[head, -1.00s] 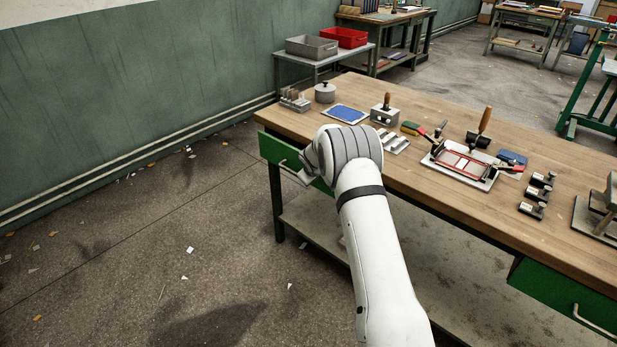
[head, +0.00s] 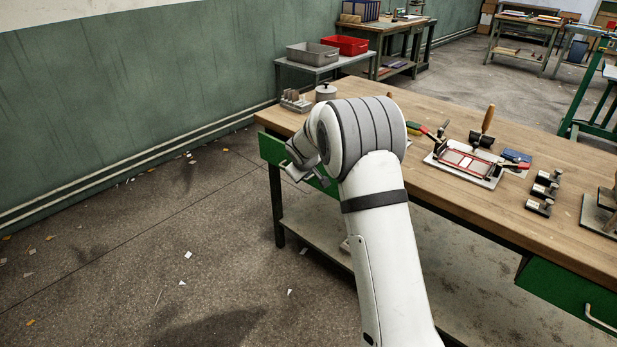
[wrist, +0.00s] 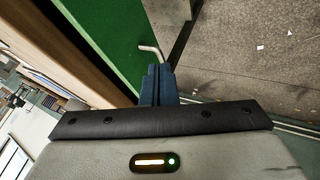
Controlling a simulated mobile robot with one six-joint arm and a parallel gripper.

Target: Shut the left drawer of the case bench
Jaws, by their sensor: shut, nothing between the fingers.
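The case bench (head: 560,225) has a wooden top and green drawer fronts. Its left drawer (head: 271,149) is at the bench's far left end, partly hidden behind my arm. It looks close to flush under the top, but I cannot tell whether a small gap remains. In the wrist view its green front (wrist: 112,28) fills the upper left, with a pale bar handle (wrist: 152,50) sticking out. My gripper (head: 297,174) is in front of the drawer. Its dark fingers (wrist: 158,72) are shut and empty, with their tips just by the handle; contact is unclear.
A right drawer (head: 560,293) with its own handle sits at the bench's right end. A clamp frame (head: 466,164) and small blocks (head: 545,187) stand on the top. A lower shelf (head: 318,240) runs beneath. The floor left of the bench is open, with paper scraps.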

